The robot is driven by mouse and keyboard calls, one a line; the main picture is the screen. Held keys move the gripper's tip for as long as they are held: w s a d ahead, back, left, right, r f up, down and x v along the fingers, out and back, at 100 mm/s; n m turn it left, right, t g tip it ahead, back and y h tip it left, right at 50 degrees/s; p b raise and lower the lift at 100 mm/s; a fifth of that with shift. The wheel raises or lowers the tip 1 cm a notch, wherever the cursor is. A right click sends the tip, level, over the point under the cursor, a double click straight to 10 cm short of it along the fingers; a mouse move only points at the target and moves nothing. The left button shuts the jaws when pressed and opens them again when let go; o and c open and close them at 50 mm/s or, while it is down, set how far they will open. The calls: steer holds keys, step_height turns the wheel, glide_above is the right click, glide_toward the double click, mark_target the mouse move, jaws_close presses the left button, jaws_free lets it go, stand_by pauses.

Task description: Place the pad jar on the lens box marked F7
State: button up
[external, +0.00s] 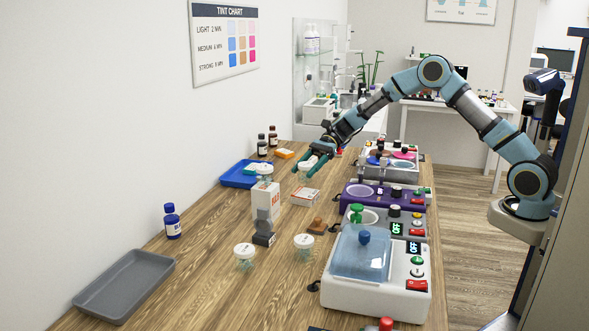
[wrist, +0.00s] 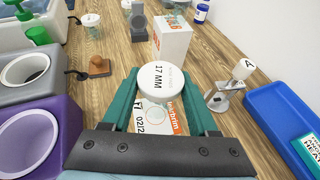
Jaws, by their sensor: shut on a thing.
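My gripper (external: 304,172) is shut on a clear jar with a white lid (wrist: 163,76); the lid reads "17 MM" in the wrist view. The jar is upright between the teal fingers, which also show in the wrist view (wrist: 160,95). A flat white box with orange print (external: 305,197) lies on the table below it. The box also shows in the wrist view (wrist: 152,125), partly covered by the jar; its mark looks like F7. The jar appears to be above the box, with a small gap. Two other white-lidded jars (external: 245,253) (external: 304,242) stand nearer the camera.
A tall white-orange box (external: 266,198) stands close by, with a grey stand (external: 263,236) and a brown stamp-like object (external: 317,226). A blue tray (external: 235,180) lies left; machines, including a purple one (external: 350,203), line the right. A grey tray (external: 125,285) is at the front left.

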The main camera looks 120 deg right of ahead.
mark_target(306, 179)
steer(key=shift+f+p, duration=0.35)
steer(key=shift+f, duration=1.5)
steer(key=shift+f, duration=0.15)
steer(key=o, duration=1.4)
steer(key=shift+c, duration=0.2)
steer(key=shift+r, duration=0.2)
steer(key=b+v, duration=0.2)
steer(key=v, duration=1)
steer(key=shift+d, duration=0.1)
